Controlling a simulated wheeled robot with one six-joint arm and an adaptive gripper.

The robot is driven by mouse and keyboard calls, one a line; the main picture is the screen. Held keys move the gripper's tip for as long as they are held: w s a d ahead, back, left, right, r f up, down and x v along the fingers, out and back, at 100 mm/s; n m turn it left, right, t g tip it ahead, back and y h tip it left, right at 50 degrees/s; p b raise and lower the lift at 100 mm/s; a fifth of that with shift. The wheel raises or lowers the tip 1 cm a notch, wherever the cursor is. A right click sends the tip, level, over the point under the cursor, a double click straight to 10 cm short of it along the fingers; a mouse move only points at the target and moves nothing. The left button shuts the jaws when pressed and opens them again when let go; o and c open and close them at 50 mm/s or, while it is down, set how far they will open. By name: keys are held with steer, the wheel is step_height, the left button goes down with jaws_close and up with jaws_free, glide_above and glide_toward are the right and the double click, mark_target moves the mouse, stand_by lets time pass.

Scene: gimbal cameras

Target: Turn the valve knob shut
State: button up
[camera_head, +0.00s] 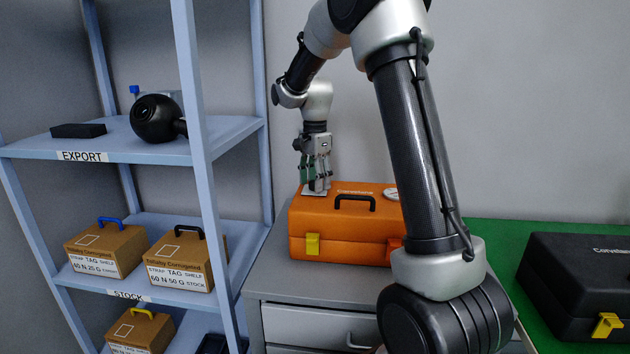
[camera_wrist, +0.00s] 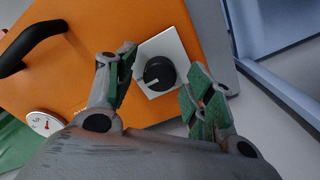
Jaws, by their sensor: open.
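The valve knob (camera_wrist: 159,74) is a round black knob with a white pointer line, on a pale square plate (camera_wrist: 172,48) on top of the orange case (camera_head: 335,232). The pointer lies toward the left in the wrist view. My gripper (camera_wrist: 158,82) is open, with its green-padded fingers on either side of the knob, apart from it as far as I can tell. In the head view my gripper (camera_head: 316,186) points down over the left end of the case, and hides the knob; an edge of the plate (camera_head: 313,193) shows there.
The case has a black handle (camera_head: 355,198) and a white dial gauge (camera_wrist: 42,122). It stands on a grey drawer cabinet (camera_head: 300,290). A blue shelf rack (camera_head: 225,128) with boxes stands close on the left. A black case (camera_head: 575,280) lies on the green surface at right.

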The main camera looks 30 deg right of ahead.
steer(key=shift+f, duration=0.15)
steer(key=c, duration=1)
steer(key=shift+c, duration=0.2)
